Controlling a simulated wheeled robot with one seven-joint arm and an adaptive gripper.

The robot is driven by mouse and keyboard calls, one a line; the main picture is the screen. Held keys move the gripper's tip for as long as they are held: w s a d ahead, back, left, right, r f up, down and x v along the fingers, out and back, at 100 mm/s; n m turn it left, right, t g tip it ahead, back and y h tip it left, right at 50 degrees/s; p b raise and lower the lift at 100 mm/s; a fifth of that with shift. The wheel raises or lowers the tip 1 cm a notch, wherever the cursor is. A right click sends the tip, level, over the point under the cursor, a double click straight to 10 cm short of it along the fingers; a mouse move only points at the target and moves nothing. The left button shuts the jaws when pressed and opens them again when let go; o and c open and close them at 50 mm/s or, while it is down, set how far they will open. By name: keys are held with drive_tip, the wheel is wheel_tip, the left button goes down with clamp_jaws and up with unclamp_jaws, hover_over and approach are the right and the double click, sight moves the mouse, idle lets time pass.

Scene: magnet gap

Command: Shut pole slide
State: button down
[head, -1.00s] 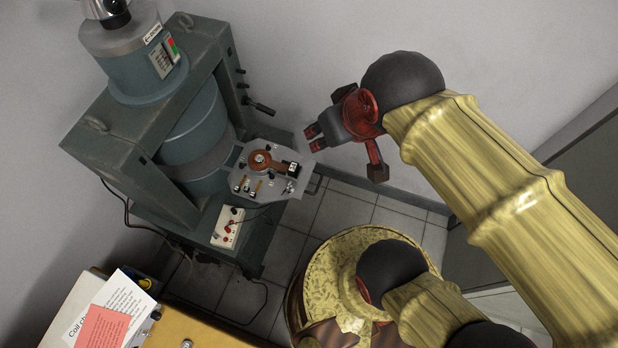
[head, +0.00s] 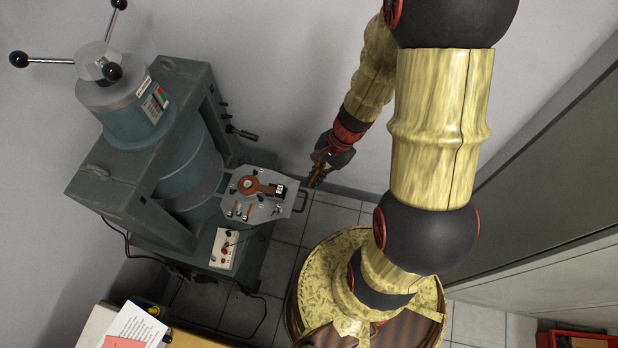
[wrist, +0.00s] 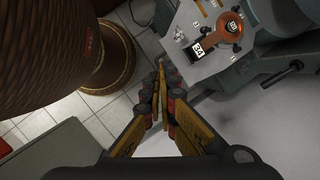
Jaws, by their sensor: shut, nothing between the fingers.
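The pole slide is a grey plate (head: 262,208) sticking out of the green magnet's gap towards the right. It carries a copper-coloured round piece with an arm (head: 250,186) and a black block with a white label. A dark handle (head: 302,200) is at its outer right end. My gripper (head: 317,182) is shut and empty, pointing down just beyond the handle's upper right end; whether they touch I cannot tell. In the wrist view my closed fingertips (wrist: 161,72) are left of the plate (wrist: 200,64), and the handle is mostly hidden.
The magnet frame (head: 125,165) stands at the left, with a ball-ended handwheel on top and a black side lever (head: 243,133). A white switch box (head: 225,248) sits on its base. The yellowish bench with papers (head: 135,330) is at lower left. Tiled floor is open right of the slide.

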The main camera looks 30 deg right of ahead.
drive_tip(key=w+d+f+m+t+h, duration=0.25)
drive_tip(key=d+f+m, duration=0.55)
drive_tip(key=m, duration=0.4)
drive_tip(key=w+a+f+b, duration=0.4)
drive_tip(key=w+a+f, duration=0.1)
drive_tip(key=f, duration=0.5)
drive_tip(key=shift+w+a+g+b, duration=0.25)
drive_tip(key=shift+g+b, duration=0.1)
drive_tip(key=shift+g, duration=0.1)
